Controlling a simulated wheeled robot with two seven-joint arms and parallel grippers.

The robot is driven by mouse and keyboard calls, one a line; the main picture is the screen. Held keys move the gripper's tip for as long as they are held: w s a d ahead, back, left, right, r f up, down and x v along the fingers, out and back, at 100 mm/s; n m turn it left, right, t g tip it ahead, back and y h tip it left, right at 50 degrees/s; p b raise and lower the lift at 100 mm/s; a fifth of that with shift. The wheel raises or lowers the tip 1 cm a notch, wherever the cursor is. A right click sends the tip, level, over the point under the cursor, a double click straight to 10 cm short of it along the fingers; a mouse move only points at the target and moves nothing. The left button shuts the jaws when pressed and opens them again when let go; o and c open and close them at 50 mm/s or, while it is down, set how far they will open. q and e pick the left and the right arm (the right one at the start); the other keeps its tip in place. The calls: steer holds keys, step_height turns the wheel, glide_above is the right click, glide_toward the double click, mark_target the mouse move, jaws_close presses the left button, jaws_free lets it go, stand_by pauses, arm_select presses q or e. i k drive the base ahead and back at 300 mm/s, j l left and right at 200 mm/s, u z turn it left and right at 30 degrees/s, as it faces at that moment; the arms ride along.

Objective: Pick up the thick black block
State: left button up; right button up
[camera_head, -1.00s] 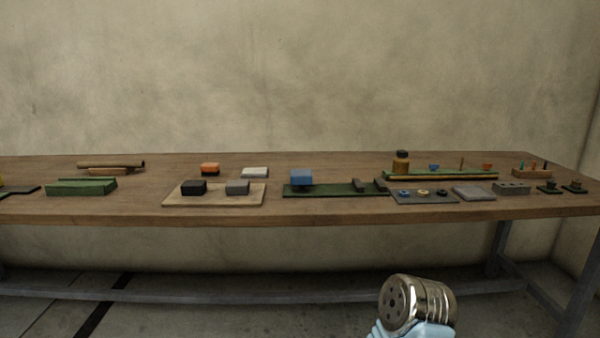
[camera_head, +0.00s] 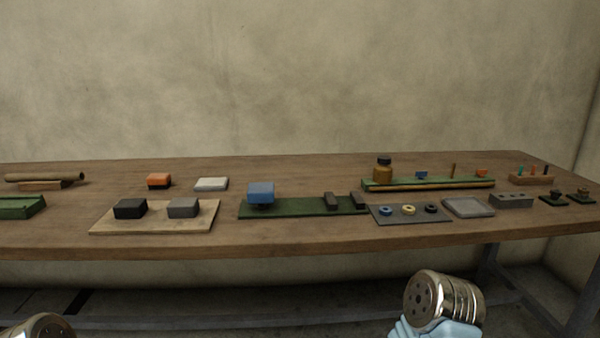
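The thick black block (camera_head: 130,209) sits on the left part of a light wooden board (camera_head: 155,222), near the front of the table at the left. A grey block (camera_head: 183,207) stands beside it on the same board, to its right, with a gap between them. Parts of my two arms show at the bottom edge, in front of and below the table. Neither gripper's fingers are in the frame.
The wooden table (camera_head: 330,235) runs across the view. A green board (camera_head: 300,207) with a blue block (camera_head: 261,193) lies right of the wooden board. An orange block (camera_head: 159,181) and a whitish block (camera_head: 211,184) lie behind. The table front before the boards is bare.

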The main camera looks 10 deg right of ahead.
mark_target(128, 208)
steer(key=i+l+z, duration=0.2)
steer(key=i+l, duration=0.15)
steer(key=k+u, duration=0.25)
steer(key=u, duration=0.2)
steer(key=k+j+u, duration=0.2)
steer(key=u, duration=0.3)
steer(key=k, duration=0.1)
